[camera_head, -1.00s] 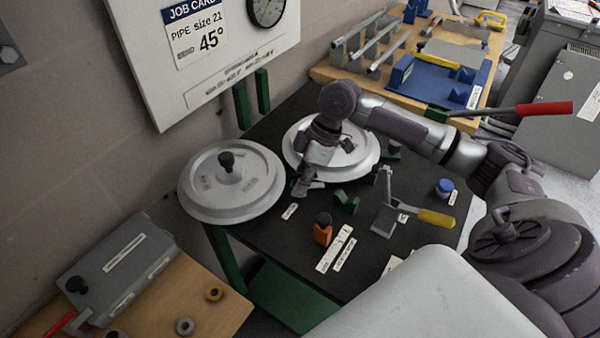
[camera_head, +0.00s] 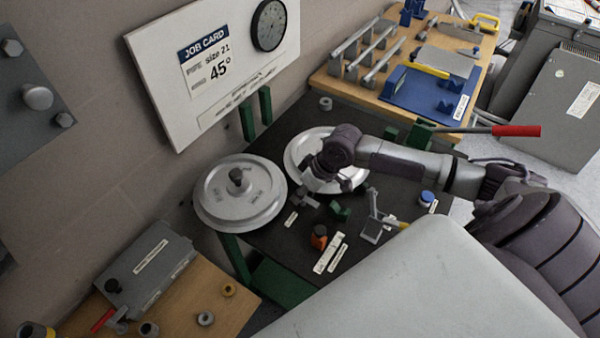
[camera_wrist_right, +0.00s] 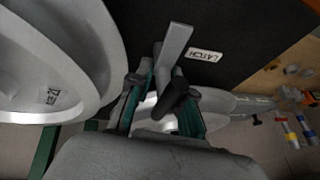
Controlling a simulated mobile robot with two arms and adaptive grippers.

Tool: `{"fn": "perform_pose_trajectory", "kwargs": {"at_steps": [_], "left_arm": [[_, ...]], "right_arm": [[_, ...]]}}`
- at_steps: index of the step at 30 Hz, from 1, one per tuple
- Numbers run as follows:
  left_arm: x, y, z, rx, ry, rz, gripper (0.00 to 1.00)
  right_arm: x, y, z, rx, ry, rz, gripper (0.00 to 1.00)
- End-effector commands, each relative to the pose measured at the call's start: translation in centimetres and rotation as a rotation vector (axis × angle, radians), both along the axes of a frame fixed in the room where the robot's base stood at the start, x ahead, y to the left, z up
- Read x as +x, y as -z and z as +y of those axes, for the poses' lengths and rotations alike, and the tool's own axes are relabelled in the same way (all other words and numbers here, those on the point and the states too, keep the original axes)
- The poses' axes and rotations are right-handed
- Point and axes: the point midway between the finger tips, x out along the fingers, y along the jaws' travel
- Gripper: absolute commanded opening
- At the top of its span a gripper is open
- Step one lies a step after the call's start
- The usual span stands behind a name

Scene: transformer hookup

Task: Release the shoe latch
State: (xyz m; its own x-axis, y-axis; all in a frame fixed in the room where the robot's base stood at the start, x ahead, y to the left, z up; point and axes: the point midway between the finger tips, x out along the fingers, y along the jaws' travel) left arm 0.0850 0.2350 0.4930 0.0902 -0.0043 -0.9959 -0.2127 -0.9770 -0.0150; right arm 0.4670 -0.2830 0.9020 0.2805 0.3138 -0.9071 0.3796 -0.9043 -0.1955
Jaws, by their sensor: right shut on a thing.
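The grey shoe latch lever (camera_wrist_right: 174,42) shows in the right wrist view, beside a white tag reading LATCH (camera_wrist_right: 204,55). My right gripper (camera_wrist_right: 160,88) has its fingers on both sides of the lever's lower part and is shut on it. In the head view my right gripper (camera_head: 304,197) is low over the black bench top, between the two round grey discs and the small parts. The latch is mostly hidden there by the gripper, and its tag (camera_head: 291,219) lies just in front. My left gripper is not in view.
The left grey disc (camera_head: 225,205) with a dark knob and the far disc (camera_head: 300,150) stand close to the gripper. A green block (camera_head: 340,211), an orange piece (camera_head: 318,240) and a lever clamp (camera_head: 372,230) stand to the right. A red-handled bar (camera_head: 515,131) sticks out behind my arm.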

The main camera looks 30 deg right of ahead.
Motion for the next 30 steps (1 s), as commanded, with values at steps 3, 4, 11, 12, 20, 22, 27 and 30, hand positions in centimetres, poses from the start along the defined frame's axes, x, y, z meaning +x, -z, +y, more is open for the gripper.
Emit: {"fn": "perform_pose_trajectory", "kwargs": {"at_steps": [3,4,11,12,20,22,27,30], "left_arm": [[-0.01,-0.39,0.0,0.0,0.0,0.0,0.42],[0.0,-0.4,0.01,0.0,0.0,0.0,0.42],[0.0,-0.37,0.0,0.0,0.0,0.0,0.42],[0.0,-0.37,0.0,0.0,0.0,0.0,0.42],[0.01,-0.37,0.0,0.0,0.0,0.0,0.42],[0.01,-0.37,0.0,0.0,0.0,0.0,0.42],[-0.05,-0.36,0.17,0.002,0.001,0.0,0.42],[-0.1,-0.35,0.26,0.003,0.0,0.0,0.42]], "right_arm": [[0.27,-0.34,-0.12,0.002,0.021,-0.007,0.0],[0.27,-0.33,-0.12,0.001,0.022,-0.007,0.0],[0.31,-0.29,-0.15,0.001,0.026,-0.008,0.0],[0.32,-0.29,-0.15,0.001,0.026,-0.008,0.0],[0.28,-0.26,-0.14,0.001,0.024,-0.007,0.4],[0.23,-0.2,-0.13,0.0,0.023,-0.006,0.4],[0.15,-0.13,-0.11,0.0,0.023,-0.004,0.4],[0.03,-0.5,-0.27,-0.001,0.022,-0.004,0.4]]}}
